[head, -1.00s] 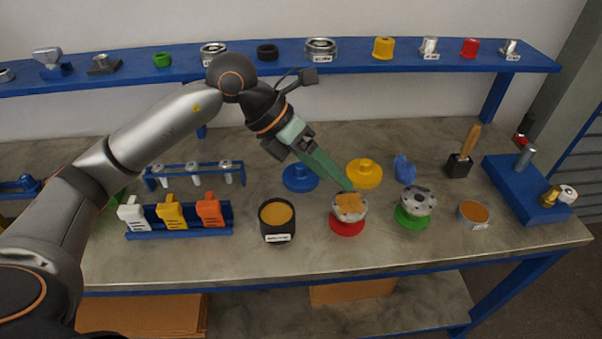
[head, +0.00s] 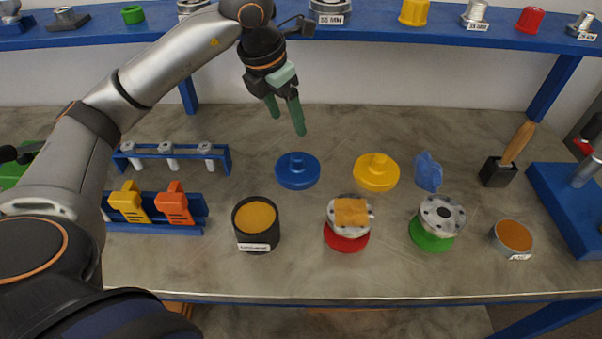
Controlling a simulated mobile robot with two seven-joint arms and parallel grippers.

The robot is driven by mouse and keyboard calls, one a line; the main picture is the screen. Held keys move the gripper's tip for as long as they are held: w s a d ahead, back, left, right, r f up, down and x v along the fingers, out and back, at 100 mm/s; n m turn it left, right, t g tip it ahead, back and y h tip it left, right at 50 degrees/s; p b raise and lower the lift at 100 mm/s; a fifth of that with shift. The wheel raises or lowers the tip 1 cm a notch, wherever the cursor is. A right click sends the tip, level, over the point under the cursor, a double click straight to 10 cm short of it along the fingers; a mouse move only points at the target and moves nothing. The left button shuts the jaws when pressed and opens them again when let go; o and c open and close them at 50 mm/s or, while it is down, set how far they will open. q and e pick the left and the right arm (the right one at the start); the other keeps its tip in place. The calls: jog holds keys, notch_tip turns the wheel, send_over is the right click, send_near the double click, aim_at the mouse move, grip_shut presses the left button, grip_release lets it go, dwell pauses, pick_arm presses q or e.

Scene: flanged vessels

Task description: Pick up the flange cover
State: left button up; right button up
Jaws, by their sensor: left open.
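A blue flange cover (head: 297,171), a round disc with a raised knob, lies flat on the grey bench. A similar yellow flange cover (head: 376,171) lies to its right. My left gripper (head: 287,122) is open and empty, its green fingers pointing down above and behind the blue cover, apart from it. A grey flange on a red base (head: 347,239) has an orange piece (head: 351,212) lying on top. A grey flange with bolt holes (head: 441,215) sits on a green base (head: 432,236). My right gripper is not in view.
A dark pot with orange content (head: 256,219) stands front left of the covers. A blue shelf (head: 370,33) runs above the back.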

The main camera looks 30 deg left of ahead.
pick_arm(q)
send_over(297, 156)
jog(key=s, duration=0.1)
notch_tip(297, 156, down, 7)
jog(key=shift+f, duration=0.2)
jog(key=shift+x, duration=2.9)
jog(key=shift+s+a, duration=0.2)
grip_shut()
